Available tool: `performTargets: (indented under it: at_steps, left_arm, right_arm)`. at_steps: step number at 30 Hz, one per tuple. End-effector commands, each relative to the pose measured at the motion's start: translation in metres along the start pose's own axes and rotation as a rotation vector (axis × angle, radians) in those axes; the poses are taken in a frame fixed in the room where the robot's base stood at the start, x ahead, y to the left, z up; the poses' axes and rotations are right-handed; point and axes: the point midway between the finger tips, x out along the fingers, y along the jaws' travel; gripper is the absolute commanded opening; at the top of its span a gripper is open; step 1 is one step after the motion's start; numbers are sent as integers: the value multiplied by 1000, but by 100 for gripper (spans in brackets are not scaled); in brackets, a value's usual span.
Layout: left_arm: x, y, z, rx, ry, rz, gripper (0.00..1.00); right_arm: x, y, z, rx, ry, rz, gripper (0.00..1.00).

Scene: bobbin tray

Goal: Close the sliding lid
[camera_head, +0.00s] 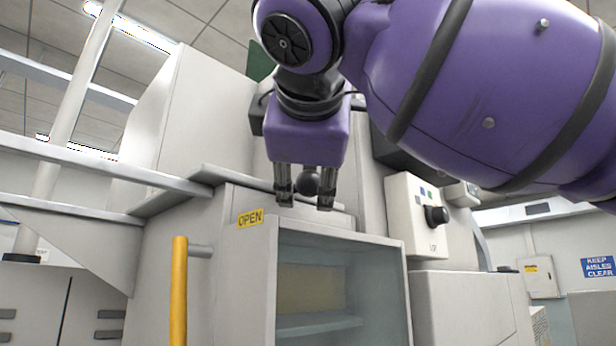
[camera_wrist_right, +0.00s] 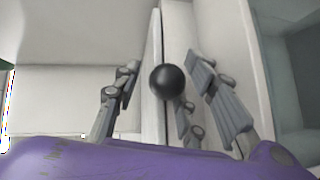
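A round black knob (camera_head: 308,183) stands at the top of the pale machine, above its glazed front; it also shows in the right wrist view (camera_wrist_right: 167,80). My right gripper (camera_head: 305,200) points down with its fingers apart, one on each side of the knob. In the wrist view, the right gripper (camera_wrist_right: 165,90) is open, with gaps between the knob and the fingers. A pale panel edge (camera_wrist_right: 154,60) runs behind the knob; I cannot tell for certain that it is the sliding lid. My left gripper is out of view.
A yellow "OPEN" label (camera_head: 250,218) sits on the machine's upper left corner. A yellow upright handle (camera_head: 179,290) stands in front on the left. A control box (camera_head: 417,215) with a black dial is to the right. Grey rails (camera_head: 100,170) cross the left side.

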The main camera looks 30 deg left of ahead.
Motion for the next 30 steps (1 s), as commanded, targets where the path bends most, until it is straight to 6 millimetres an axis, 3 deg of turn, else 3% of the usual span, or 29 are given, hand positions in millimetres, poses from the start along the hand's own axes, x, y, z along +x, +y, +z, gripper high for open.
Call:
performTargets:
  at_steps: [1, 10, 18, 27, 30]
  left_arm:
    - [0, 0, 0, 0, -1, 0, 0]
    - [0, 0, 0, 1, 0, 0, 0]
    - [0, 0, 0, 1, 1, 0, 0]
    - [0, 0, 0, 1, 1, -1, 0]
    - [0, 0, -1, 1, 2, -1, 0]
  right_arm:
    - [1, 0, 0, 0, 0, -1, 37]
    - [0, 0, 0, 1, 1, 1, 0]
    - [-1, 2, 1, 2, 2, 5, 0]
    - [25, 13, 28, 6, 3, 11, 0]
    - [26, 14, 30, 4, 2, 12, 0]
